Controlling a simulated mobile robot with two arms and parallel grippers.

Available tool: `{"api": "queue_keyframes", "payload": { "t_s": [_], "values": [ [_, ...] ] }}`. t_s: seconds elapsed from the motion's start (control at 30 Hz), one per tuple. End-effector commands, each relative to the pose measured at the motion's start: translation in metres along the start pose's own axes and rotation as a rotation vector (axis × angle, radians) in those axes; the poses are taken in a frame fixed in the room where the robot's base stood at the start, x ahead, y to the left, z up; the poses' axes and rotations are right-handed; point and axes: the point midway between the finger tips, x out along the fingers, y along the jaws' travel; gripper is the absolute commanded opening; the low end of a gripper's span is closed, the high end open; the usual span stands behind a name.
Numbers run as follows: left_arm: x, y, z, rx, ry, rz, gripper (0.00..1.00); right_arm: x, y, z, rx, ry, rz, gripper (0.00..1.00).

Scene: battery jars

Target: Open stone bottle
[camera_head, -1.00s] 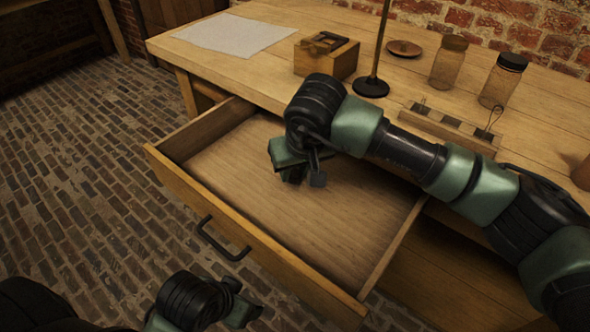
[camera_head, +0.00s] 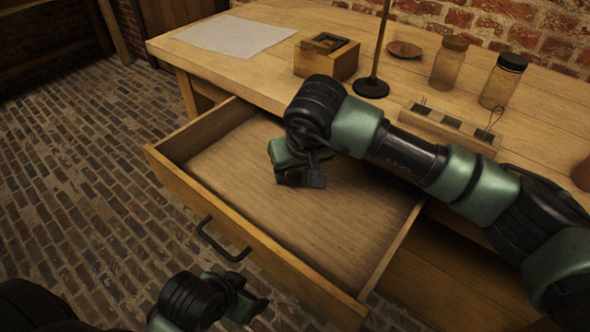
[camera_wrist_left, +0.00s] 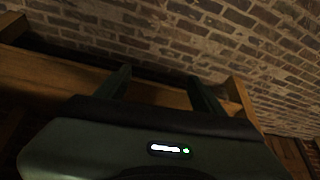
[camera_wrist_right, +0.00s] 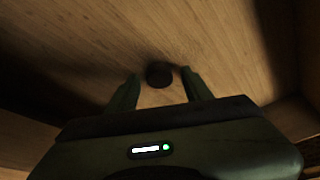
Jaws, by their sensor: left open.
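My right gripper (camera_head: 303,178) is low inside the pulled-out drawer (camera_head: 255,240). In the right wrist view its fingers (camera_wrist_right: 160,88) stand apart. A small dark round thing (camera_wrist_right: 159,74) shows between and just beyond the fingertips, against the drawer's wooden floor; no contact with the fingers shows, and I cannot tell what it is. My left gripper (camera_head: 248,300) is in front of the drawer, at the bottom of the head view. Its fingers are apart and empty in the left wrist view (camera_wrist_left: 160,80). I cannot clearly make out a stone bottle; a brownish thing (camera_head: 582,174) is cut off at the right edge.
On the bench (camera_head: 225,62) stand a wooden box (camera_head: 325,62), a dark-based stand (camera_head: 371,87), a small dish (camera_head: 404,48), a brown-lidded jar (camera_head: 449,64), a black-lidded jar (camera_head: 502,84) and a wooden rack (camera_head: 450,128). A pale sheet (camera_head: 235,34) lies at left.

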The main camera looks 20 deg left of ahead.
Motion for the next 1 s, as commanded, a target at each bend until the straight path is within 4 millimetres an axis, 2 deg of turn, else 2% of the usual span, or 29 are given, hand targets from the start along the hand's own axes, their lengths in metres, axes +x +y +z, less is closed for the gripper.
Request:
{"api": "queue_keyframes", "payload": {
  "t_s": [0.27,0.37,0.5,0.7,0.83,1.0],
  "values": [
    [-0.002,0.0,0.004,-0.001,-0.022,0.001,0.68,-0.002,0.0,-0.001,0.0,0.0,0.0,0.5],
    [-0.005,-0.001,0.022,-0.004,-0.095,-0.001,0.68,-0.005,0.0,-0.002,0.0,0.0,0.0,0.5],
    [-0.011,-0.002,0.029,-0.005,-0.13,-0.003,0.68,-0.039,0.001,-0.003,-0.002,0.005,0.002,0.5],
    [-0.017,-0.003,0.025,-0.005,-0.125,-0.004,0.68,-0.084,0.001,-0.003,-0.002,0.003,0.002,0.5],
    [-0.019,-0.003,0.024,-0.005,-0.124,-0.004,0.68,-0.106,0.001,-0.002,0.0,0.003,0.002,0.5],
    [-0.02,-0.003,0.023,-0.005,-0.124,-0.004,0.68,-0.12,0.0,-0.002,-0.001,0.001,0.001,0.5]
  ]
}}
